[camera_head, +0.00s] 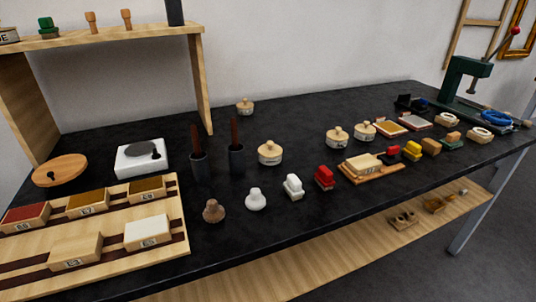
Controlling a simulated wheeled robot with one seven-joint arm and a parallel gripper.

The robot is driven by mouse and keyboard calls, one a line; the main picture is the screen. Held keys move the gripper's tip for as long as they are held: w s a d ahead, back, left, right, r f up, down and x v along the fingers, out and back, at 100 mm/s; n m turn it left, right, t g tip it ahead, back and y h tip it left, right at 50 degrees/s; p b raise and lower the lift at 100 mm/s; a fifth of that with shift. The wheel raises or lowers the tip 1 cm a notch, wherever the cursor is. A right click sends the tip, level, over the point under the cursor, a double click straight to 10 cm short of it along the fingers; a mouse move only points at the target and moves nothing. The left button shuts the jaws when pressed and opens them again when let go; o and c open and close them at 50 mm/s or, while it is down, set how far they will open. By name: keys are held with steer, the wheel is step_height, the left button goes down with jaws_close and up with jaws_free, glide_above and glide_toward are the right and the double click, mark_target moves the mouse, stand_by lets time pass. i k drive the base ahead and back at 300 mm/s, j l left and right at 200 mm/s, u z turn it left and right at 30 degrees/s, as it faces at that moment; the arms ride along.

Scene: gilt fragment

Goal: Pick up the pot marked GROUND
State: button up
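Several small cream pots with knobbed lids stand on the black worktop. One pot (270,154) is near the middle, just right of two dark cups. Another pot (245,106) is farther back near the wall. Two more pots (337,137) and (364,131) stand close together right of the middle. Some have marks on their fronts, but the lettering is too small to read, so I cannot tell which is marked GROUND. My gripper is not in view.
Dark cups (236,160) holding brown-handled tools stand left of the middle pot. Stamps and blocks (293,187) line the front. A wooden tray (185,238) with labelled boxes and a shelf (150,37) are left; a green press (465,80) is right. The back middle of the worktop (310,112) is clear.

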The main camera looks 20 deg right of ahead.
mark_target(266, 161)
steer(key=i+l+u, duration=0.15)
steer(key=l, duration=0.4)
steer(key=l+u, duration=0.2)
steer(key=l, duration=0.3)
steer(key=i+l+u, duration=0.1)
steer(key=i+l, duration=0.15)
steer(key=l, duration=0.3)
steer(key=i+l+u, duration=0.15)
steer(key=i+l, duration=0.1)
steer(key=i, duration=0.1)
